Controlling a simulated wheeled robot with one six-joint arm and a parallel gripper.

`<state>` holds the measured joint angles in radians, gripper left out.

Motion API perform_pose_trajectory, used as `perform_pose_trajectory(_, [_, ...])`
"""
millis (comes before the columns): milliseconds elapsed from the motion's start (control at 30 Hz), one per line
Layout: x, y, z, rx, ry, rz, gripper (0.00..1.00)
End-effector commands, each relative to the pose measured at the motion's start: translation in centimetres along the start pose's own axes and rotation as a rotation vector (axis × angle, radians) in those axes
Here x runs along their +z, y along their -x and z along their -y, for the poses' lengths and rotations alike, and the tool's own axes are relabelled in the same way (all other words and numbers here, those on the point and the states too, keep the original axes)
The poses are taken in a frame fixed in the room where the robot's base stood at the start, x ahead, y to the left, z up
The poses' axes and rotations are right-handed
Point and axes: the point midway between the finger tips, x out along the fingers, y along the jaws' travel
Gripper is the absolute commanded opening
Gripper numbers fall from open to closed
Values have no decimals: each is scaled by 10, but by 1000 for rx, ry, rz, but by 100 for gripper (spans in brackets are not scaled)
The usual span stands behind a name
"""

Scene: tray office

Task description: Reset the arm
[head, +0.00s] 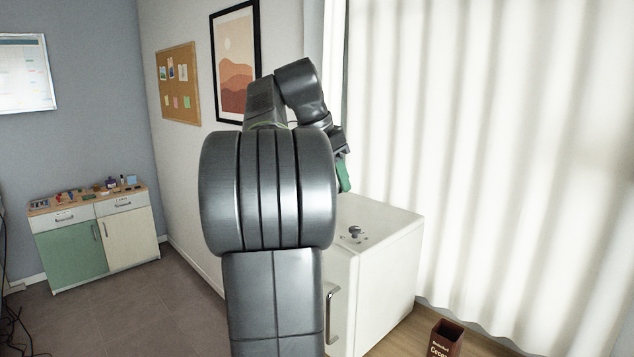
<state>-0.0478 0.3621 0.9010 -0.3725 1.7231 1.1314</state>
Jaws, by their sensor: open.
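My arm rises through the middle of the head view and bends over at the top. My gripper (344,177) is at the far end of the arm, mostly hidden behind its links. A green part shows at its tip, and I cannot make out both fingers. It is open and points down above the back of the white cabinet (385,275). I see nothing held in it.
The white cabinet has a handle and a dark knob-like item (355,233) on top. A brown cocoa box (446,338) stands at lower right, near the curtain (500,150). A low cupboard (95,240) with small items stands at left. Floor between is clear.

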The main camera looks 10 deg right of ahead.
Motion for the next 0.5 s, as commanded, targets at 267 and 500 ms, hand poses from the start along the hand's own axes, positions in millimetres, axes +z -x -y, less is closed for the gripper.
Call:
perform_pose_trajectory(267, [0, -44, -1, 5, 0, 3, 47])
perform_pose_trajectory(500, [0, -91, -1, 5, 0, 3, 47])
